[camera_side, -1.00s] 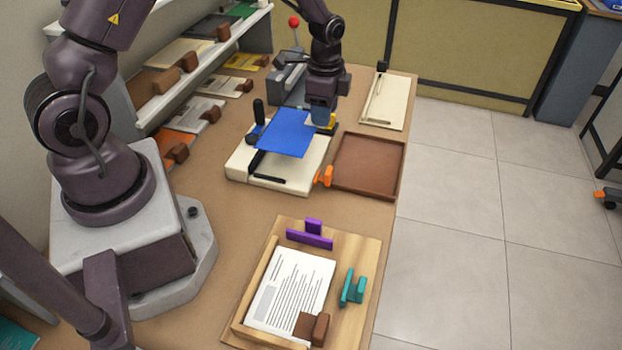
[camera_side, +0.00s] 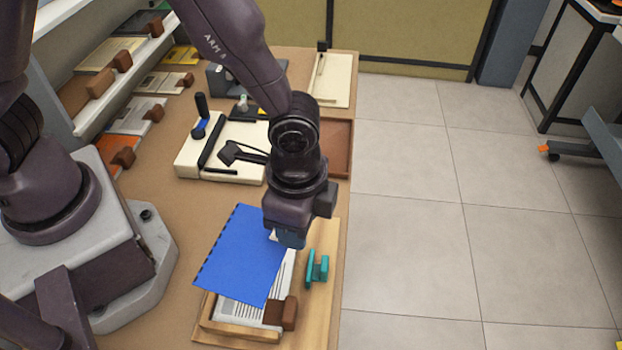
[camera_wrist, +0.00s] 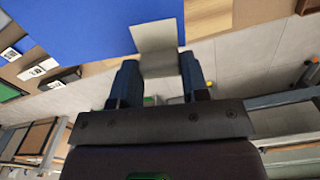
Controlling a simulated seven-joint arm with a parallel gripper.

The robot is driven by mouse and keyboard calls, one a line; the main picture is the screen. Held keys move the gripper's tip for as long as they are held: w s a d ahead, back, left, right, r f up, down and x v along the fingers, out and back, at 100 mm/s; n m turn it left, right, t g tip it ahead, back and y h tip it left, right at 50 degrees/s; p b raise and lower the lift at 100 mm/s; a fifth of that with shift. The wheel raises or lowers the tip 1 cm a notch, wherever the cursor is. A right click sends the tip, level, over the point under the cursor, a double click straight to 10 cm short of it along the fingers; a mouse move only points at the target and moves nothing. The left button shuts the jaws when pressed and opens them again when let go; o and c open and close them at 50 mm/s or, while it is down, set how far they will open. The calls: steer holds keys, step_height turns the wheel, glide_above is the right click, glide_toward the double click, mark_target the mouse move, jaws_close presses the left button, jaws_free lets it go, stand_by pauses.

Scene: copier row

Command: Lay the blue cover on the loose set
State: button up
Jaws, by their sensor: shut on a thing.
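The blue cover (camera_side: 238,258) hangs over the wooden board, with a row of small notches along its left edge. My gripper (camera_side: 290,238) is shut on the cover's right side. In the wrist view my gripper (camera_wrist: 160,72) has its fingers on a pale tab (camera_wrist: 157,38) at the edge of the blue cover (camera_wrist: 75,28). The loose set (camera_side: 286,275), white printed pages, lies on the wooden board (camera_side: 326,233) under the cover, which hides most of it. I cannot tell the gap between them. A brown block (camera_side: 282,312) sits at the set's lower right corner.
A teal piece (camera_side: 317,268) stands on the board right of the set. Behind are a cream punch-like machine (camera_side: 190,160) with black handles and a brown tray (camera_side: 340,150). A shelf with papers (camera_side: 105,60) lines the left. The purple piece is hidden.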

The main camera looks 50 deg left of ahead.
steer(key=shift+s+a+f+n, duration=0.1)
steer(key=shift+s+a+n, duration=0.1)
steer(key=shift+n, duration=0.4)
steer(key=shift+w+n, duration=0.1)
steer(key=shift+n, duration=0.4)
steer(key=shift+f, duration=0.1)
steer(key=shift+f, duration=3.25)
steer(key=shift+f, duration=0.3)
steer(key=o, duration=0.5)
